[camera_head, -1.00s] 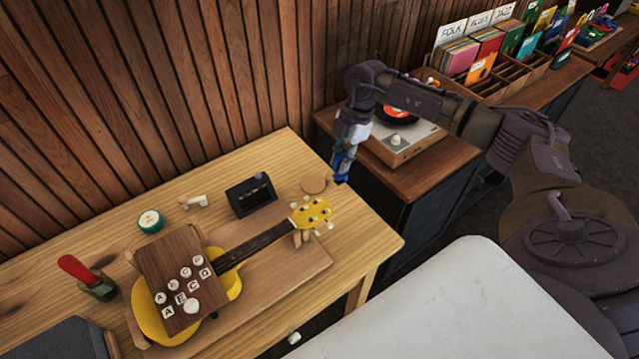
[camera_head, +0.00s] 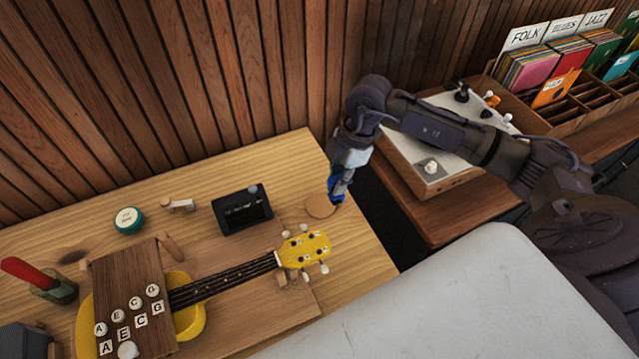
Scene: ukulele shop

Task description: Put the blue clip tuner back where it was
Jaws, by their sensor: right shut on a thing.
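My right gripper (camera_head: 338,196) points down beside the round tan disc (camera_head: 317,208) at the back right of the wooden workbench. It is shut on the blue clip tuner (camera_head: 333,187), which is small and partly hidden by the fingers. The tuner is at the disc's right edge; I cannot tell whether it touches the disc or the bench. The yellow ukulele (camera_head: 188,317) lies on a wooden board, its yellow headstock (camera_head: 303,249) just in front of the disc. My left gripper is not in view.
A red-handled tool (camera_head: 40,280) is at left. A turntable (camera_head: 440,165) stands on the cabinet at right. The slatted wall is close behind.

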